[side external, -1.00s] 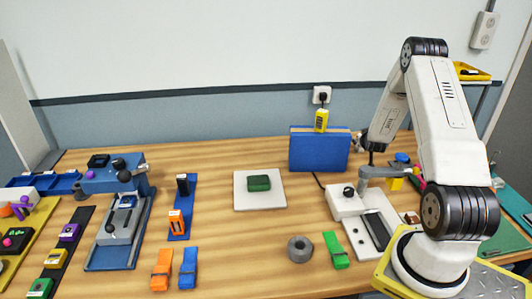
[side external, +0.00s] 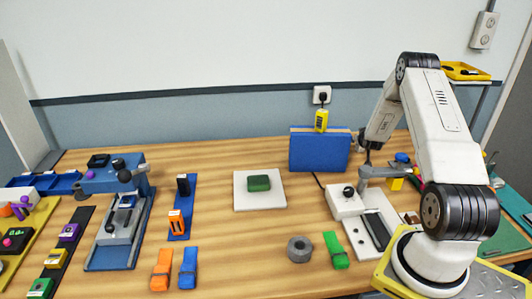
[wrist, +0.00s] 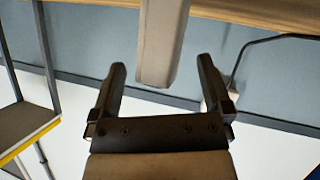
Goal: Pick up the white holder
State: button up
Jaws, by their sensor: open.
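My gripper (wrist: 161,68) is open in the wrist view, with one dark finger on each side. A pale grey-beige upright piece (wrist: 163,35) comes down from the top edge between the fingers, with visible gaps on both sides. I cannot tell whether it is the white holder or whether it lies within the fingers' reach. In the side view my gripper (side external: 366,150) is small, dark and partly hidden behind my arm, above the back right of the table. No thing there is clearly the white holder; a white unit with a black knob (side external: 344,206) stands below and left of the gripper.
A blue box (side external: 318,152) stands upright left of my gripper. A grey bar (side external: 380,172) lies just below the gripper. A white plate (side external: 242,201) carries a green block (side external: 259,183). A yellow tray (side external: 462,70) is at the back right. Bare wood surrounds the plate.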

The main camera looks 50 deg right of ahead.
grip_shut()
dwell(0.3)
jog(key=shift+r, duration=0.15)
jog(key=shift+r, duration=4.9)
